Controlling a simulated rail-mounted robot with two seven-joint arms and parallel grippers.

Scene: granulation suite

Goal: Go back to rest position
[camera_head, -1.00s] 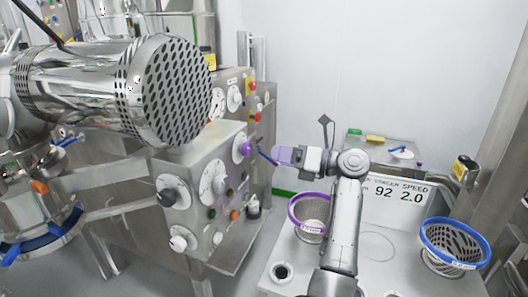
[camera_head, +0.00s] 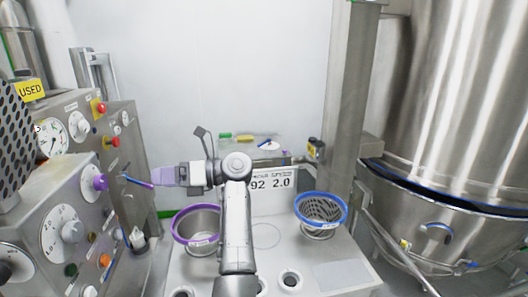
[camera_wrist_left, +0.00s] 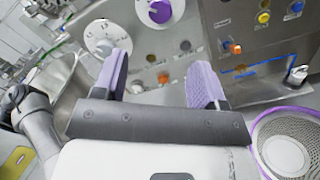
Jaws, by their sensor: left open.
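My left gripper (camera_head: 158,179) is open and empty, with purple fingers, in front of the grey control panel in the head view. It points left toward the panel's purple knob (camera_head: 100,182), with a gap between them. In the left wrist view my left gripper (camera_wrist_left: 160,78) shows its two purple fingers spread apart with nothing between them. The purple knob (camera_wrist_left: 160,11) sits beyond them at the top. My right gripper is in neither view.
A purple-rimmed basket (camera_head: 176,232) and a blue-rimmed basket (camera_head: 345,212) stand on the bench (camera_head: 335,245) beside my left arm. A large steel vessel (camera_head: 450,100) fills the right. The control panel (camera_head: 65,210) stands close on the left.

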